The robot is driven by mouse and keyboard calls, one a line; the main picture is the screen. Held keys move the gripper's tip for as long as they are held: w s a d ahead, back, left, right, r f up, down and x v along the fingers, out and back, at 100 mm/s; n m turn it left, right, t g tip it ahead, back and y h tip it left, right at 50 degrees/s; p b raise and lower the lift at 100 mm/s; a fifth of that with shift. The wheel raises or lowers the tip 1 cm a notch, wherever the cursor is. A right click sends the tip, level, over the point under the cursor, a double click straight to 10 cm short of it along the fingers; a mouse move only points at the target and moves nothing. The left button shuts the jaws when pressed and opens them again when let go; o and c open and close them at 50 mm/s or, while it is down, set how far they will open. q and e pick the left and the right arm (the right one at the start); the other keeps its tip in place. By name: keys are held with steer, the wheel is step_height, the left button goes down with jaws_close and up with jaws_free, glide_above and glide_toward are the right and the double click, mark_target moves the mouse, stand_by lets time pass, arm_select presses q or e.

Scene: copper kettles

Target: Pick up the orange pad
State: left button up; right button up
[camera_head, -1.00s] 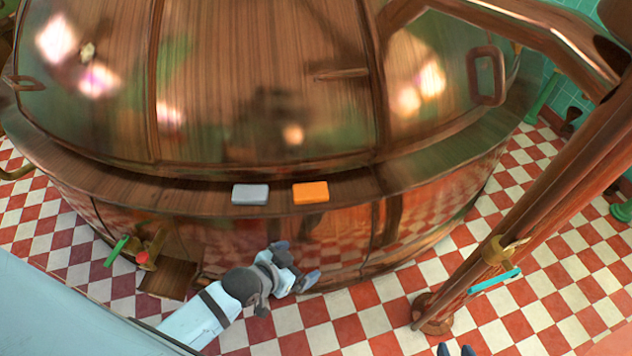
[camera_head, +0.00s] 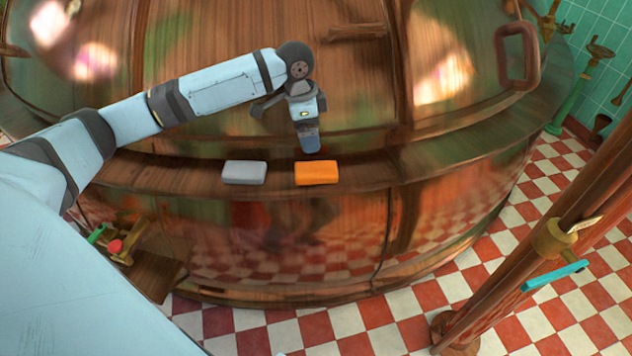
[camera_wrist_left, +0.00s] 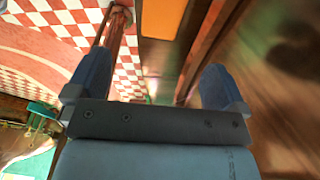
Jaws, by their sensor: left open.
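The orange pad (camera_head: 318,173) lies flat on the wooden ledge (camera_head: 365,172) that runs around the copper kettle, right of a grey pad. My left gripper (camera_head: 309,148) is above and just behind the orange pad in the head view, pointing down. In the left wrist view its two fingers (camera_wrist_left: 155,90) are spread apart with nothing between them. The orange pad (camera_wrist_left: 163,18) shows there at the top edge, partly cut off, beyond the fingers. My right gripper is not in view.
The grey pad (camera_head: 244,173) lies close to the left of the orange pad. The copper kettle dome (camera_head: 220,45) rises behind the ledge. A copper pipe (camera_head: 545,250) with a turquoise handle stands at the right. The checkered floor lies below.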

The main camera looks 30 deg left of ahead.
arm_select(q)
steer(key=b, duration=0.2)
glide_above(316, 168)
steer(key=f, duration=0.8)
steer(key=shift+s+a+f, duration=0.1)
steer(key=shift+s, duration=0.15)
steer(key=f, duration=0.1)
steer(key=f+b, duration=0.1)
steer(key=f, duration=0.3)
steer(key=shift+w+f+b, duration=0.1)
steer(key=shift+w+b, duration=0.15)
steer(key=shift+b, duration=0.05)
steer(key=c, duration=1)
step_height(316, 168, up, 20)
steer(key=p, duration=0.4)
steer(key=shift+p, duration=0.35)
